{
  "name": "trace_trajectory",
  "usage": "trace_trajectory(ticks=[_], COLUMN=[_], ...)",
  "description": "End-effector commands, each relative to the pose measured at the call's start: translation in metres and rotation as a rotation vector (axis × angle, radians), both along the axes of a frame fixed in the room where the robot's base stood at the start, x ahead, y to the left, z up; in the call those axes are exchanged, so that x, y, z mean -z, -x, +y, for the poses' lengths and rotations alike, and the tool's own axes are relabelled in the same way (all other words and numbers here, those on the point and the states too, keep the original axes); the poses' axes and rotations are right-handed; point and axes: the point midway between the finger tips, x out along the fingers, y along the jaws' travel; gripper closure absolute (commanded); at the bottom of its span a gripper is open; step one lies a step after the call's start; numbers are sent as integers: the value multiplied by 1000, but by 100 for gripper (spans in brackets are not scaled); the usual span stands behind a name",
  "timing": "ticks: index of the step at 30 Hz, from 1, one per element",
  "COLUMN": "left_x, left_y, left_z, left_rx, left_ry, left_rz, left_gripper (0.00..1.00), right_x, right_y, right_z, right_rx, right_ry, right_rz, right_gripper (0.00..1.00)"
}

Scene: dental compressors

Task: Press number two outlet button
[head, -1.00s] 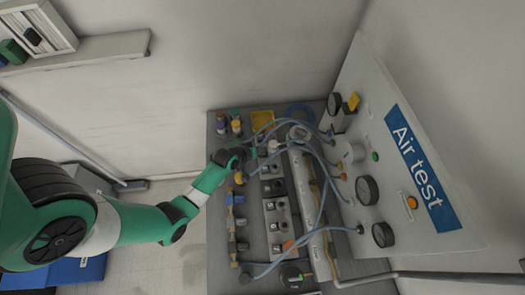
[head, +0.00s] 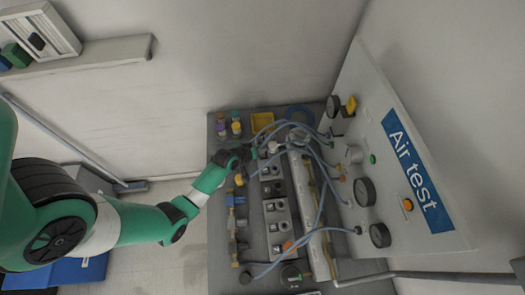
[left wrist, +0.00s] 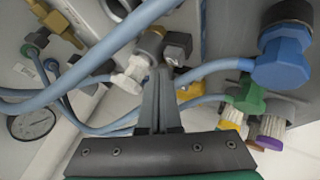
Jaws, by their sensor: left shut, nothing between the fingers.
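A row of grey button blocks with small pale labels (head: 268,207) runs down the middle of the bench. Labels are too small to read, so I cannot tell which block is number two. My left gripper (head: 254,153) is above the back end of this row, among blue hoses, with its fingers shut and empty. In the left wrist view the closed fingers (left wrist: 162,75) point at a white fitting (left wrist: 131,76) and a dark fitting (left wrist: 178,45); I cannot tell whether they touch. No button shows clearly there. My right gripper is not in view.
A tilted white "Air test" panel (head: 400,125) with gauges stands on the right. Blue hoses (head: 322,190) loop across the bench to it. Brass fittings (head: 232,225) line the bench's left part. A yellow tray (head: 262,121) and coloured bottles (head: 221,129) are at the back.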

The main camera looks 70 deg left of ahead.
Motion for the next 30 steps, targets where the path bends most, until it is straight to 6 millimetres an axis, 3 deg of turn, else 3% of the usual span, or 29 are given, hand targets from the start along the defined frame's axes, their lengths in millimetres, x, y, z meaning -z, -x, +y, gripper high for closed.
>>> trace_trajectory(ticks=[11, 24, 30], left_x=[-4, -49, -51], left_y=[0, 0, 0], left_z=[0, 0, 0], left_rx=[0, 0, 0], left_ry=[0, 0, 0], left_rz=[0, 0, 0], left_gripper=[100, 100, 100], right_x=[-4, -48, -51], right_y=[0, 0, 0], right_z=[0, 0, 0], right_rx=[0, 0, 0], right_ry=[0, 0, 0], right_rz=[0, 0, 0], right_gripper=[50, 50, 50])
